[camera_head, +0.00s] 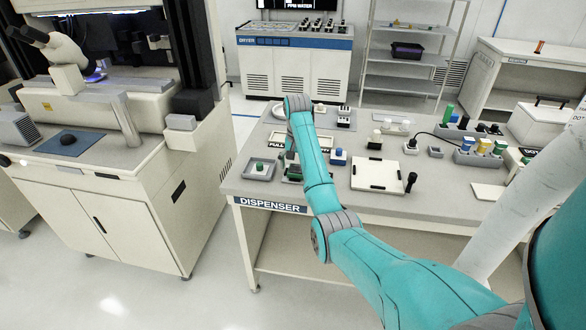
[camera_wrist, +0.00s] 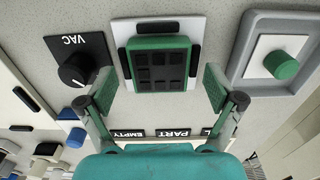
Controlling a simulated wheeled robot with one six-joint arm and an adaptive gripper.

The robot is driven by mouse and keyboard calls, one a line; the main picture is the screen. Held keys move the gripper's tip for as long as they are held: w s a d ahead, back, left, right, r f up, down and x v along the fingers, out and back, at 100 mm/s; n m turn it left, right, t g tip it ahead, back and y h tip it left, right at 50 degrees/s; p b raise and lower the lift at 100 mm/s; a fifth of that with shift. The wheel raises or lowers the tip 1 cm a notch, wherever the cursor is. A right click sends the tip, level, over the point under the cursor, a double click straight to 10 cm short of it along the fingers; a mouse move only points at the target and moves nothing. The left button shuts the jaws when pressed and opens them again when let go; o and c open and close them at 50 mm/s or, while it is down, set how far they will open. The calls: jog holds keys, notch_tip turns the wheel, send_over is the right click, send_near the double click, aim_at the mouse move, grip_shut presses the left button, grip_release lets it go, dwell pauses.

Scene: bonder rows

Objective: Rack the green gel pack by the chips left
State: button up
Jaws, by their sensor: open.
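In the head view the gel pack (camera_head: 294,173) is partly hidden by my arm. My gripper (camera_wrist: 160,88) is open over it, one finger on each side, with a gap between each pad and the pack. The labels PART (camera_wrist: 173,132) and EMPTY (camera_wrist: 127,134) stand below the pack, with the end of another label beside them. A FULL label (camera_head: 277,144) shows in the head view.
A grey tray (camera_wrist: 238,75) with a green knob on a white block stands right of the pack; a black VAC knob (camera_wrist: 76,70) is left of it.

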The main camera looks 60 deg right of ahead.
jog(key=shift+f, duration=0.3)
jog(key=c, duration=1.3)
jog(key=shift+o, duration=0.2)
jog(key=shift+r, duration=0.15)
